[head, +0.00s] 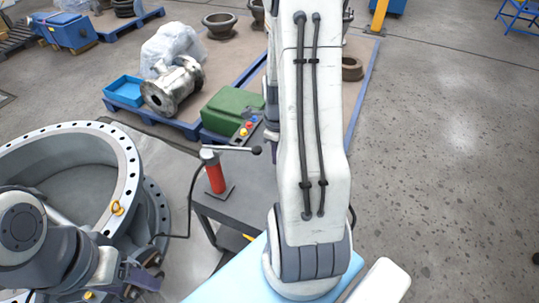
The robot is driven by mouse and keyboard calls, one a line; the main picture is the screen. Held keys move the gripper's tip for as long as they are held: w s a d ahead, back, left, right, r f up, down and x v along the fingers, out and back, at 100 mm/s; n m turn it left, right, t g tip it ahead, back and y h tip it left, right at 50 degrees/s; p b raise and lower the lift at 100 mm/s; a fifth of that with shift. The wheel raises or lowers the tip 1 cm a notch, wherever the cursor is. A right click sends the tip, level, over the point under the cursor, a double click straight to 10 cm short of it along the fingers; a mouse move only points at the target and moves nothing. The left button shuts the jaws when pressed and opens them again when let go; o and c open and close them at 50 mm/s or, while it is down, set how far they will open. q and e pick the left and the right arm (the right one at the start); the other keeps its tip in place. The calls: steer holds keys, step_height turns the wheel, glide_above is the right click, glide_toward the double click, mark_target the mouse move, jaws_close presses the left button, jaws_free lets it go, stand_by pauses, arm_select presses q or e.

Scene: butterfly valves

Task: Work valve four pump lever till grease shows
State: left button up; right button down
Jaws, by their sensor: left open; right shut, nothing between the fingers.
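A red pump (215,178) stands upright on a dark cart top (240,205). Its grey lever (234,149) points right, roughly level, and ends in a black knob. A dark hose (190,205) runs from the pump toward the big grey flanged valve body (128,165) at left. No grease is visible, and no valve number can be read. My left gripper (152,269) is open and empty at the valve's near right side, below and left of the pump. My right gripper (271,142) is shut, mostly hidden behind my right arm, close to the knob; contact cannot be told.
A green box (232,108) and a small button panel (246,131) sit behind the pump. A pallet beyond carries a metal pipe fitting (172,88), a wrapped part and a blue bin (125,91). A yellow eyebolt (118,208) sits on the valve. The floor at right is clear.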

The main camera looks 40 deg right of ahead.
arm_select(q)
steer(key=shift+f+b, duration=0.3)
steer(key=shift+f, duration=0.35)
arm_select(e)
step_height(320, 180, up, 7)
steer(key=s+d, duration=0.1)
steer(key=s, duration=0.2)
steer(key=shift+r, duration=0.1)
stand_by(0.7)
steer(key=w+a+r+n, duration=0.2)
steer(key=a+n, duration=0.7)
steer(key=a, duration=0.1)
steer(key=w+a+r+n, duration=0.1)
steer(key=a+r+n, duration=0.1)
steer(key=a+n, duration=0.75)
arm_select(q)
steer(key=shift+c, duration=1.2)
steer(key=shift+a, duration=0.15)
steer(key=shift+c, duration=0.2)
arm_select(e)
steer(key=s+a+n, duration=0.5)
steer(key=a+n, duration=0.2)
steer(key=n, duration=0.3)
steer(key=s+a+r+n+y, duration=0.1)
steer(key=s+a+n, duration=0.5)
steer(key=a+n, duration=0.2)
steer(key=shift+s+r+n, duration=0.25)
steer(key=shift+s+n, duration=0.05)
steer(key=shift+n, duration=0.95)
